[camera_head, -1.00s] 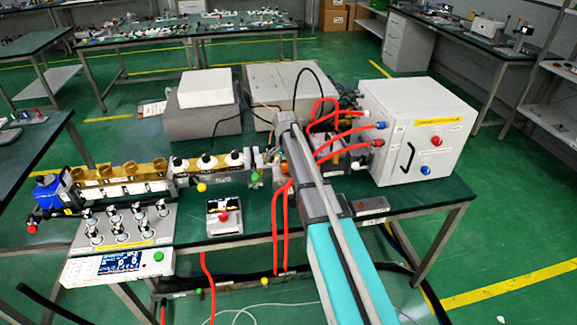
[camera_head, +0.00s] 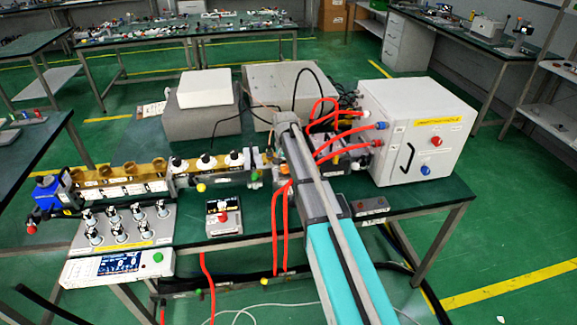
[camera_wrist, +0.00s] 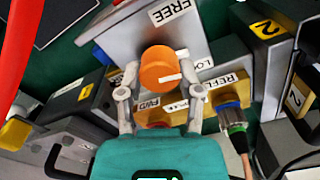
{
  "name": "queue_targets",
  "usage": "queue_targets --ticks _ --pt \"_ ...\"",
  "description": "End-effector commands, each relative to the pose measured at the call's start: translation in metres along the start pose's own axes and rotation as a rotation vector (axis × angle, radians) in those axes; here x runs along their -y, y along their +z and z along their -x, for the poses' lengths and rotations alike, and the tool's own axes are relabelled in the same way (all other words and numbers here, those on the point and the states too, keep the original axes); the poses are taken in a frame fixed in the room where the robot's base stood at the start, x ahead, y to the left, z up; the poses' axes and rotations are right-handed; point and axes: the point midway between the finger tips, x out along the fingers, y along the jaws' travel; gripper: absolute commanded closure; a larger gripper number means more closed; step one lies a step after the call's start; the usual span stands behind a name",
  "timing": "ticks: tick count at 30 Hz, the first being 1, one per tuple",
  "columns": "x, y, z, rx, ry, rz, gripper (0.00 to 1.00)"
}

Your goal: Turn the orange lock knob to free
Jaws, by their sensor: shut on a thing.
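The orange lock knob (camera_wrist: 157,66) is in the middle of the wrist view, on a grey metal block (camera_wrist: 204,30). A white pointer mark on its face points right, towards the partly hidden LOCK label (camera_wrist: 204,63). The FREE label (camera_wrist: 170,12) is above the knob, towards the top of the view. My gripper (camera_wrist: 157,82) has one finger on each side of the knob and is shut on it. In the head view my arm hides the gripper, and I cannot make out the knob clearly.
A REFL connector (camera_wrist: 230,108) with a cable is right of my gripper. Red hoses (camera_head: 343,143) run beside my arm to the white cabinet (camera_head: 425,135). The bench is crowded with equipment.

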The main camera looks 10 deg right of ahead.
Motion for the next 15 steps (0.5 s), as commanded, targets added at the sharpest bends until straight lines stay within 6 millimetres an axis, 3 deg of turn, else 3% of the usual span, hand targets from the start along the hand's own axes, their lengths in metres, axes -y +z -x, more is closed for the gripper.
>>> queue_targets --ticks 15 --pt "0.0007 0.0052 -0.0002 0.009 -0.002 0.475 1.0"
